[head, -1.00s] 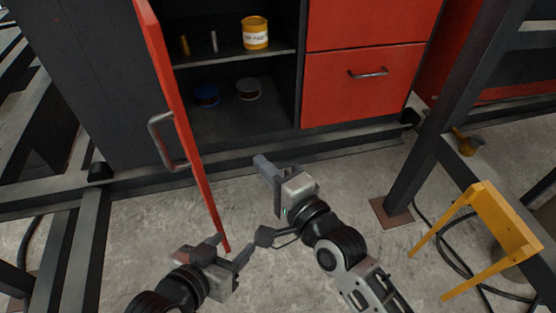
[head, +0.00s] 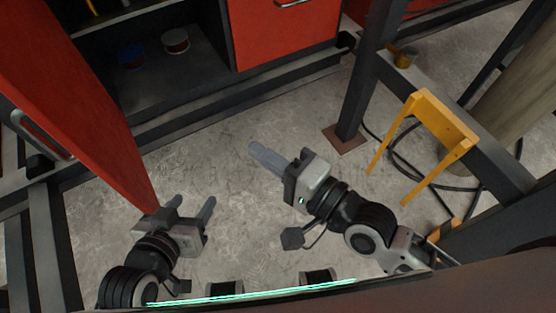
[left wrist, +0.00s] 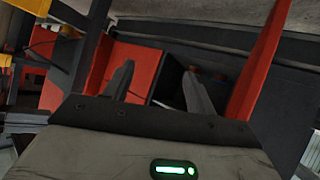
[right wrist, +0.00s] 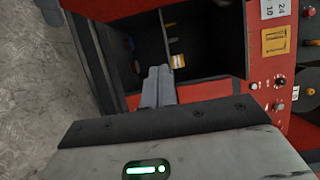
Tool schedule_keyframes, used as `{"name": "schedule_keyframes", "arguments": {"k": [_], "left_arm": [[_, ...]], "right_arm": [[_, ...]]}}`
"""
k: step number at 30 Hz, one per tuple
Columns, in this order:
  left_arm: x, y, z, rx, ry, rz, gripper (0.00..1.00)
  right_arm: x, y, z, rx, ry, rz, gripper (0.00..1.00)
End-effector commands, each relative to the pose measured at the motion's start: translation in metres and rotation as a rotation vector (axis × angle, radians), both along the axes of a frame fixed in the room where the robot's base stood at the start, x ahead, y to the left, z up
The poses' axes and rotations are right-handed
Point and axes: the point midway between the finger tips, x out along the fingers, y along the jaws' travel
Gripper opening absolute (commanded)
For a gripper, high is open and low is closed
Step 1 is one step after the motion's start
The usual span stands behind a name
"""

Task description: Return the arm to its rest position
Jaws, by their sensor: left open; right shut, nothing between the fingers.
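My left gripper (head: 190,210) is open and empty, low at the left in the head view, near the bottom corner of the open red door (head: 85,120). I cannot tell whether they touch. Its two separate fingers also show in the left wrist view (left wrist: 160,85). My right gripper (head: 268,158) is shut and empty, above the bare floor in the middle of the head view. Its fingers lie together in the right wrist view (right wrist: 158,85). Both arms reach in from the bottom of the head view.
The open cabinet holds a blue tin (head: 131,55) and a red-and-white tin (head: 175,41). A red drawer front (head: 285,35) is right of the opening. A dark post (head: 360,95) and a yellow frame (head: 440,118) stand at the right. The floor (head: 230,150) between is clear.

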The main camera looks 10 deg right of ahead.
Motion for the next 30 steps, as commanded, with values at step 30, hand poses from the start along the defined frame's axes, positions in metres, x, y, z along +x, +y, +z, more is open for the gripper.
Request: {"name": "schedule_keyframes", "arguments": {"k": [30], "left_arm": [[0.002,0.004,0.015,0.052,0.011,-0.009,0.56]], "right_arm": [[-0.023,-0.121,-0.098,-1.397,-0.309,0.027,0.0]]}}
